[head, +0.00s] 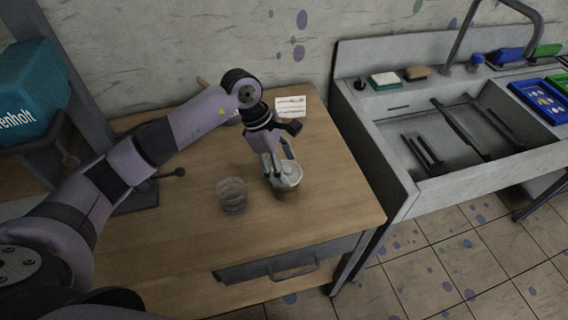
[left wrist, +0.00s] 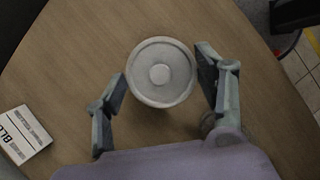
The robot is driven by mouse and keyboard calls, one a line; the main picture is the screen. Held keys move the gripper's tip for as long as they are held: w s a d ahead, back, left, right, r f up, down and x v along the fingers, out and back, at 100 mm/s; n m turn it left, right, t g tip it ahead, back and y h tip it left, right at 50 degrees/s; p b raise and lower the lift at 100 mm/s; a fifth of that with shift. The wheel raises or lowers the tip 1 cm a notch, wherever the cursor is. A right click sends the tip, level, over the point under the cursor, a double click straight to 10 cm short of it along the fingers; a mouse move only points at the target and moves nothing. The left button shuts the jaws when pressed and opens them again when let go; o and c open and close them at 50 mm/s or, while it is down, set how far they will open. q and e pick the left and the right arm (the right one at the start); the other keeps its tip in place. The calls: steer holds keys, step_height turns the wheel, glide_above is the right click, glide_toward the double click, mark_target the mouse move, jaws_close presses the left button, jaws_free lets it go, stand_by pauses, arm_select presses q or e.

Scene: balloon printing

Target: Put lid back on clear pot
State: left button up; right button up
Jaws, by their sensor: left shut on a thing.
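A round grey-white lid (left wrist: 160,72) with a centre knob lies between the fingers of my left gripper (left wrist: 160,80), which is shut on it. In the head view the lid (head: 291,172) sits at the top of a small olive-green pot (head: 288,191), level with its rim; I cannot tell whether it touches the pot. My left gripper (head: 277,165) reaches down from above and hides part of the lid. A clear glass pot (head: 231,196) stands open on the table, left of the green one. My right gripper is not in view.
The wooden table (head: 190,250) is clear in front of the pots. A white printed card (head: 290,106) lies at the back; it also shows in the left wrist view (left wrist: 22,134). A metal sink (head: 440,145) stands to the right, beyond the table edge.

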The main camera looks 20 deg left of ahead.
arm_select(q)
steer(key=shift+f+b, duration=0.2)
steer(key=shift+b, duration=0.6)
stand_by(0.6)
stand_by(0.4)
steer(key=o, duration=0.8)
steer(key=shift+o, duration=0.2)
steer(key=shift+o, duration=1.4)
steer(key=shift+r, duration=0.1)
steer(key=shift+r+p, duration=1.55)
steer(key=shift+r, duration=1.9)
